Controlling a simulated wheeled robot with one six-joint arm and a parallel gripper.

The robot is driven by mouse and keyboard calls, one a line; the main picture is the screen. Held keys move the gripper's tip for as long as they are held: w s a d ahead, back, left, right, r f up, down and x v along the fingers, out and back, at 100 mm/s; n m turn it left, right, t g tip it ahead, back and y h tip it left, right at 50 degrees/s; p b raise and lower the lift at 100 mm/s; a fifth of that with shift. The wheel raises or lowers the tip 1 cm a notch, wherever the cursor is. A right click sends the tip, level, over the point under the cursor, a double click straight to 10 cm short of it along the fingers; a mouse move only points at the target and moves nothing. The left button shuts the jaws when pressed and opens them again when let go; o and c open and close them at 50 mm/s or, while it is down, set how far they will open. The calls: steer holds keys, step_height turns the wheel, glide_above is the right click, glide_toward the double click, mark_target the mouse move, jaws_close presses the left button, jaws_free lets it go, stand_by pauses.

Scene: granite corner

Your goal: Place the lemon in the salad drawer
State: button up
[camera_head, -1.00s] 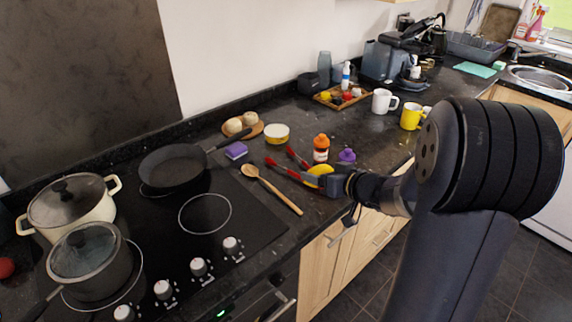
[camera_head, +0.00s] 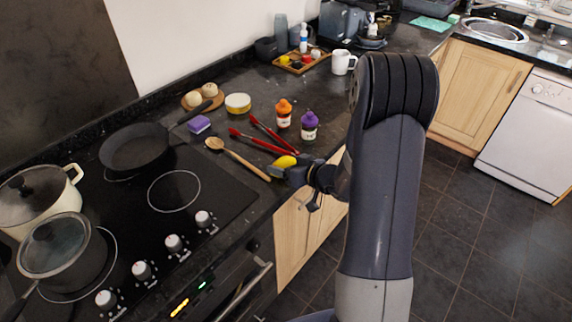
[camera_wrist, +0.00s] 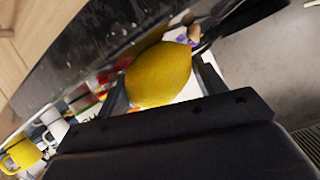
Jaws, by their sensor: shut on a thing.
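The yellow lemon (camera_head: 285,161) is held between the fingers of my gripper (camera_head: 279,169), near the front edge of the counter. In the wrist view the lemon (camera_wrist: 159,75) fills the space between the two fingers, and my gripper (camera_wrist: 160,88) is shut on it. In the head view my arm comes from the right and hides part of the counter behind it. I see no salad drawer that I can make out in these views.
A wooden spoon (camera_head: 238,158) and red tongs (camera_head: 258,142) lie close to my gripper. Orange-capped (camera_head: 283,114) and purple-capped (camera_head: 309,126) bottles stand behind it. The hob holds a frying pan (camera_head: 134,148) and pots (camera_head: 62,254). Floor (camera_head: 468,240) is clear at right.

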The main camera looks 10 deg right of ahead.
steer(key=shift+f+b, duration=0.15)
steer(key=shift+b, duration=0.15)
steer(key=o, duration=0.9)
steer(key=shift+r+p, duration=0.2)
steer(key=shift+p, duration=0.1)
